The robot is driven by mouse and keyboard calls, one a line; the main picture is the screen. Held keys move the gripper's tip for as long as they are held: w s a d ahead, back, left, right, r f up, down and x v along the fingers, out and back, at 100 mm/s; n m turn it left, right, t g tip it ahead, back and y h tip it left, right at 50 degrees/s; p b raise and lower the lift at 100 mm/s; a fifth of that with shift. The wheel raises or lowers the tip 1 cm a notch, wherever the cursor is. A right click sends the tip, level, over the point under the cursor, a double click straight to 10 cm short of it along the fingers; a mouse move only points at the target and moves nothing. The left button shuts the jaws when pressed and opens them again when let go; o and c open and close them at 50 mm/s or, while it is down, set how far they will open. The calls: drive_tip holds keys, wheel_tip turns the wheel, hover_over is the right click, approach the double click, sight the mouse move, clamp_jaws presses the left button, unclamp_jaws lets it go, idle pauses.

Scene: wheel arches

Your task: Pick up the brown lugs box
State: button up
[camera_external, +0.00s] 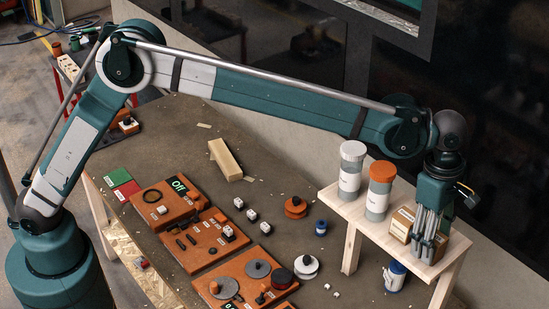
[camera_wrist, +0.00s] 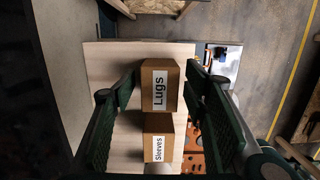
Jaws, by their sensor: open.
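The brown lugs box (camera_wrist: 174,74) has a white label reading "Lugs" and sits between my gripper's two fingers in the wrist view. A second brown box, labelled "Sleeves" (camera_wrist: 181,141), is just below it in that view. My gripper (camera_wrist: 163,78) is open, with a finger on each side of the lugs box and gaps visible. In the external view my gripper (camera_external: 425,246) points down at the right end of the small wooden shelf (camera_external: 452,247). Brown boxes (camera_external: 401,224) show beside and behind the fingers there, partly hidden. I cannot tell their labels apart in that view.
A white-lidded jar (camera_external: 350,178) and an orange-lidded jar (camera_external: 378,196) stand on the shelf left of the boxes. A blue-capped bottle (camera_external: 394,277) is below the shelf's front edge. Orange trays (camera_external: 215,240) with parts lie on the brown workbench. A wall runs behind.

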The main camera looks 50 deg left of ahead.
drive_tip(key=shift+c, duration=0.7)
drive_tip(key=c, duration=0.9)
drive_tip(key=shift+r, duration=0.1)
drive_tip(key=shift+r+b, duration=0.6)
drive_tip(key=shift+r, duration=4.35)
